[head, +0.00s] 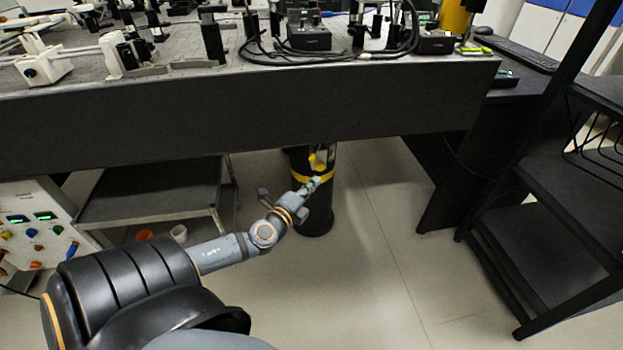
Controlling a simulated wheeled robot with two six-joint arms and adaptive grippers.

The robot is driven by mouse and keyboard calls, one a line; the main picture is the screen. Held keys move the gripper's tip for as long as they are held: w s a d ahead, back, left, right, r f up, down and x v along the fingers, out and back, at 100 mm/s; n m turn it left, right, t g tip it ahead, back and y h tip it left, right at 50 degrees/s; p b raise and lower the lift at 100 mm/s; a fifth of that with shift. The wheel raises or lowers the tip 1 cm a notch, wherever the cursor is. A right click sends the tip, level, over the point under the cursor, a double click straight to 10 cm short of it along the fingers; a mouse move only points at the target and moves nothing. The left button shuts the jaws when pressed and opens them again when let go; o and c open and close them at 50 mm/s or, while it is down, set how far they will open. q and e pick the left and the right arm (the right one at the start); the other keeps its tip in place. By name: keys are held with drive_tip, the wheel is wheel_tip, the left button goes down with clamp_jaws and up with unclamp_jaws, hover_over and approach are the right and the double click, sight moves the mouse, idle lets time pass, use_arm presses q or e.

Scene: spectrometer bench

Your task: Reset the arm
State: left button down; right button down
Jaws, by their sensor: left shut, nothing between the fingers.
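My left arm comes in from the lower left and reaches toward the middle, below the level of the bench top. My left gripper (318,182) is shut and empty. In the picture it lies in front of a black table leg with a yellow band (329,205); I cannot tell whether it touches the leg. My right gripper is not in view.
The optical bench (240,125) spans the top, with mounts, black boxes (309,37) and cables on it. A grey shelf (150,190) and a control panel (35,225) stand lower left. A black rack (560,205) stands right. The floor (375,260) between is clear.

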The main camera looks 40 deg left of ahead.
use_arm(q)
drive_tip(key=shift+s+d, duration=0.1)
drive_tip(key=shift+s, duration=0.55)
